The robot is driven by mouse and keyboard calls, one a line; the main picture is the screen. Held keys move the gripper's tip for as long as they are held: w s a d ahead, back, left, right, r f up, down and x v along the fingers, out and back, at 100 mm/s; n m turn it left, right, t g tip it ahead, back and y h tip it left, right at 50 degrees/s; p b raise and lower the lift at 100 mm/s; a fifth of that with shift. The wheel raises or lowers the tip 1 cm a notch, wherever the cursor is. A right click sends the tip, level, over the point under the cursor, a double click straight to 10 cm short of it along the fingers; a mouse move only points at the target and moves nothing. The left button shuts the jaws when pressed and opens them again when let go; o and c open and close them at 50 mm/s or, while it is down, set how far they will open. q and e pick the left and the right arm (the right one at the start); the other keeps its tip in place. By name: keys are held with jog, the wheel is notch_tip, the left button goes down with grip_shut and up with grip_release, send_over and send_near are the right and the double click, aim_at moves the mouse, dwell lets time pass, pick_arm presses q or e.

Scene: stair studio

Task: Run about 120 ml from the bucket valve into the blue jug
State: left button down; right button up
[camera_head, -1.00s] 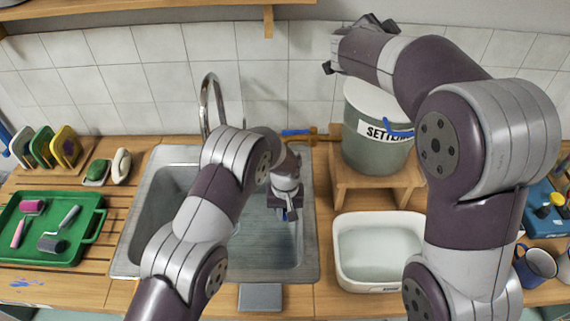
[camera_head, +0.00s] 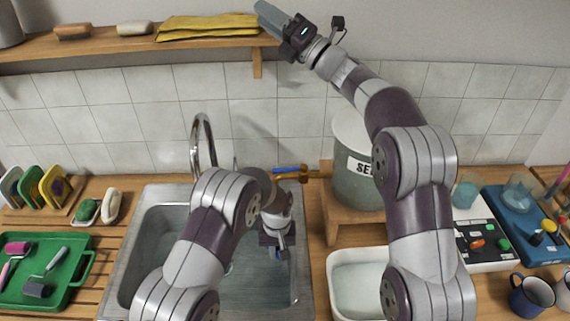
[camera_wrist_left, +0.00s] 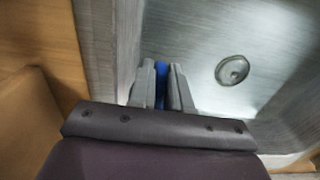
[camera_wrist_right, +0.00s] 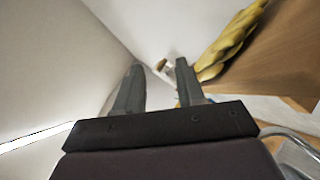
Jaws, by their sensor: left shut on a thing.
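The grey bucket (camera_head: 356,192) with a partly hidden label stands on a wooden stand. Its brass valve (camera_head: 312,174) with a blue lever (camera_head: 289,169) reaches left over the back edge of the sink. My left gripper (camera_head: 278,252) points down into the right part of the sink, below the valve. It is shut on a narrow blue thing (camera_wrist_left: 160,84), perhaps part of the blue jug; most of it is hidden. My right gripper (camera_head: 272,18) is raised by the shelf, open and empty; its fingers (camera_wrist_right: 158,85) stand apart in the right wrist view.
The steel sink (camera_head: 150,225) has a tall tap (camera_head: 203,140). A white basin (camera_head: 340,285) stands right of it. A wooden shelf (camera_head: 110,52) with a yellow cloth (camera_head: 205,27) is close to my right gripper. Mugs (camera_head: 530,295) stand at the right, a green tray (camera_head: 75,275) at the left.

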jog(key=s+a+f+n+g+h, duration=0.3)
jog(key=f+n+g, duration=0.4)
jog(key=f+n, duration=0.3)
jog(key=n+g+h, duration=0.5)
jog(key=n+h, duration=0.5)
jog(key=h, duration=0.1)
send_near(285, 169)
jog(key=x, duration=0.7)
jog(key=shift+a+f, duration=0.2)
jog(key=shift+a, duration=0.35)
jog(key=shift+a+f, duration=0.1)
jog(key=shift+f, duration=0.15)
grip_shut()
